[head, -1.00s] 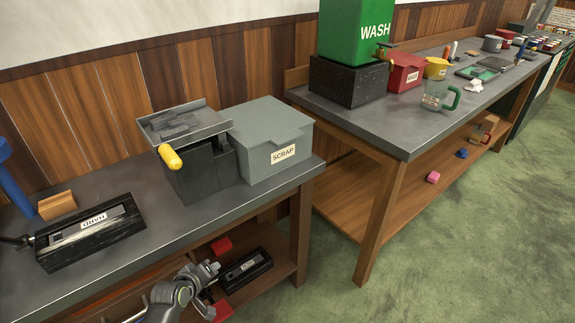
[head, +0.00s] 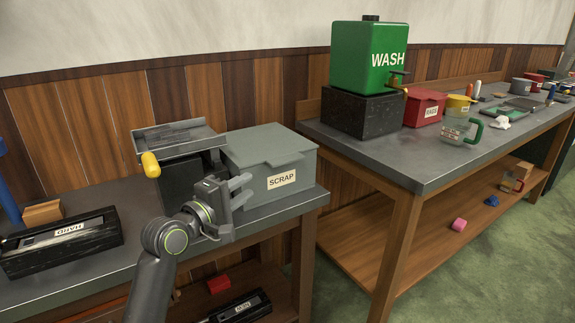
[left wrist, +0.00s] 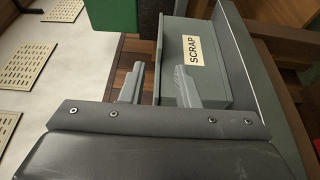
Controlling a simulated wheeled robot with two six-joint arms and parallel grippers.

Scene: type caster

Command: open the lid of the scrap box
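The grey scrap box (head: 285,182) stands on the left bench with a white SCRAP label on its front. Its grey lid (head: 265,146) lies flat on top, closed, with a tab jutting over the front. My left gripper (head: 244,190) is at the box's left front, fingers pointing right, below the lid. In the left wrist view, the gripper (left wrist: 160,87) has its two fingers apart with nothing between them. The scrap box (left wrist: 208,85) and its label lie just beyond the right finger there. I cannot tell whether a finger touches the box. My right gripper is not in view.
A dark machine with a grey tray top (head: 178,136) and yellow handle (head: 151,165) stands left of the box, close to my arm. A black HARD case (head: 62,240) lies further left. A second bench (head: 420,170) carries a green WASH tank (head: 368,58).

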